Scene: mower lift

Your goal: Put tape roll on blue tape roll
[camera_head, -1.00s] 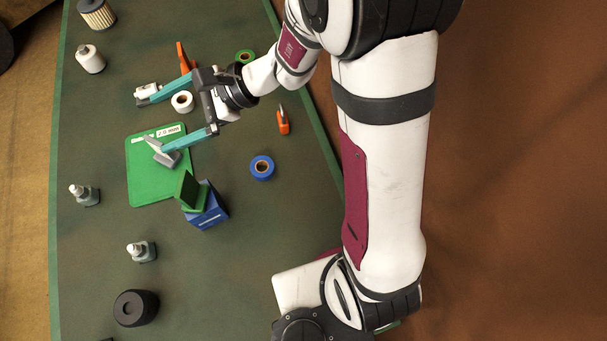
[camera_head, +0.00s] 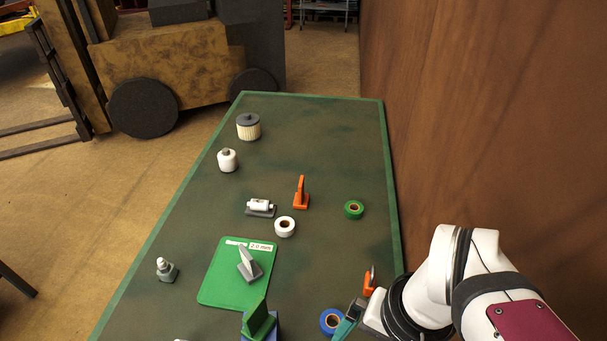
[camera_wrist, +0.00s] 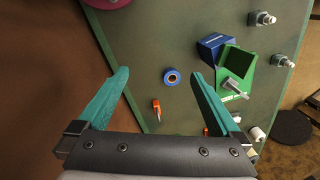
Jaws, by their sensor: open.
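A white tape roll (camera_head: 284,227) lies mid-table, and a green tape roll (camera_head: 354,209) lies near the right edge. My gripper (camera_wrist: 160,76) is open and empty, its teal fingers spread wide with the blue roll between them in the picture. In the head view one teal finger is beside the blue roll; the other is not clearly visible.
A green mat (camera_head: 215,290) carries a grey bracket (camera_head: 249,262). A blue block (camera_wrist: 210,46) with a green part stands near the blue roll. An orange-handled tool (camera_head: 369,284), an orange stand (camera_head: 301,195) and small bottles are also on the table. A wooden wall is at right.

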